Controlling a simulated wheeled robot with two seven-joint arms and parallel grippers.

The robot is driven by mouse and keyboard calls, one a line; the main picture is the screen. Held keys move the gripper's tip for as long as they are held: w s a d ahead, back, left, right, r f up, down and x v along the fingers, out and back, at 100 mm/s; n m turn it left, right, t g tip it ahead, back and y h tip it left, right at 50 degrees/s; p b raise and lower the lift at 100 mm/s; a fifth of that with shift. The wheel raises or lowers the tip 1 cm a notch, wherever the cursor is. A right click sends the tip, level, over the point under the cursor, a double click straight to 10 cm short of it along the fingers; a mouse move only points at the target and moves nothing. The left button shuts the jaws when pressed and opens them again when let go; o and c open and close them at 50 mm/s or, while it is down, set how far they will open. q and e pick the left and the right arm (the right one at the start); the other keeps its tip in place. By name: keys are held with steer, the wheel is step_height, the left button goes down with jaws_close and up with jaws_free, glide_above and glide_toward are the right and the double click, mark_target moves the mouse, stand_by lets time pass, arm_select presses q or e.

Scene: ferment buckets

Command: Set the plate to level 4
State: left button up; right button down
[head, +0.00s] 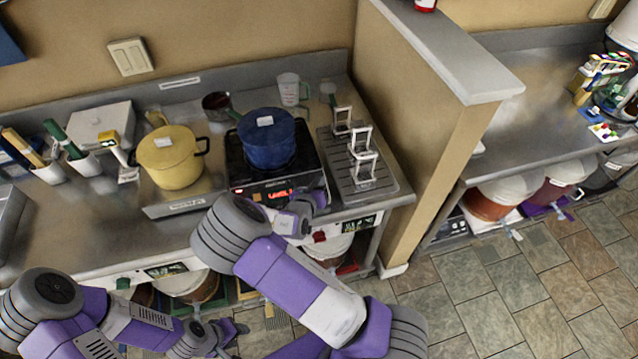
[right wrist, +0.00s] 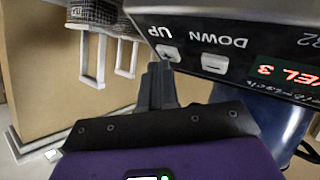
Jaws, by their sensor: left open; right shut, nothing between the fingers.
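The black hot plate (head: 236,172) stands on the steel counter with a lidded blue pot (head: 268,150) on it. Its red display (head: 278,194) is lit; in the right wrist view the display (right wrist: 284,75) is partly cut off and shows "VEL 3". The UP button (right wrist: 168,52) and DOWN button (right wrist: 215,63) are on the front panel. My right gripper (head: 318,198) is shut and empty at the plate's front right. Its fingertips (right wrist: 158,72) are close by the UP button; I cannot tell if they touch. My left gripper (head: 236,332) is open and empty, low in front of the counter.
A yellow pot (head: 172,162) stands left of the plate. A grooved metal tray with small metal frames (head: 362,172) stands right of it, near a partition wall (head: 405,110). Buckets sit under the counter. The tiled floor at the right is clear.

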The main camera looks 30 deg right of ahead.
steer(key=shift+w+f, duration=0.1)
steer(key=shift+f, duration=0.1)
steer(key=shift+r, duration=0.1)
stand_by(0.4)
steer(key=shift+s+a+r+p, duration=0.1)
steer(key=shift+s+r+p, duration=0.3)
steer(key=shift+r+p, duration=0.2)
steer(key=shift+r, duration=0.1)
steer(key=r+p, duration=0.1)
steer(key=s+r+p, duration=0.1)
steer(key=r, duration=0.1)
steer(key=s+r+p, duration=0.1)
steer(key=shift+s+a+r+p, duration=0.15)
steer(key=shift+s+a+p, duration=0.05)
steer(key=shift+a+p, duration=0.1)
stand_by(0.3)
